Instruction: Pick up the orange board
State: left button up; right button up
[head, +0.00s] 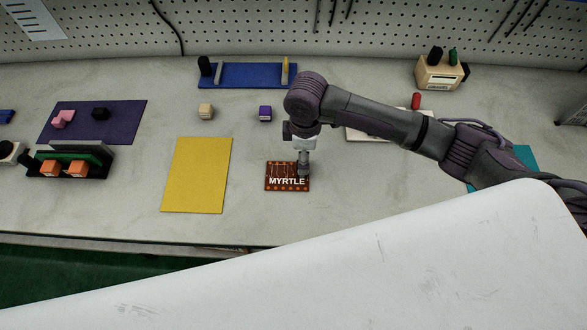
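The orange board (276,177), brownish orange with the word MYRTLE and a row of dots along its front edge, lies flat on the grey bench. My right gripper (303,171) comes down over the board's right part, and its tips are at or just above it. I cannot tell whether the fingers touch or hold the board, or whether they are open or shut. The gripper hides part of the board's right side. My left gripper is not in view.
A yellow mat (197,176) lies left of the board. A black fixture (97,167) with orange blocks and a purple mat (128,118) are at left.

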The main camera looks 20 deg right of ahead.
aim_at(287, 173)
jog(key=shift+f, duration=0.75)
jog(key=shift+w+f, duration=0.1)
jog(key=shift+f, duration=0.25)
jog(key=shift+w+f, duration=0.1)
jog(key=shift+f, duration=0.2)
jog(key=f+p, duration=0.1)
jog(key=f, duration=0.3)
jog(key=shift+w, duration=0.2)
jog(key=shift+f, duration=0.55)
grip_shut()
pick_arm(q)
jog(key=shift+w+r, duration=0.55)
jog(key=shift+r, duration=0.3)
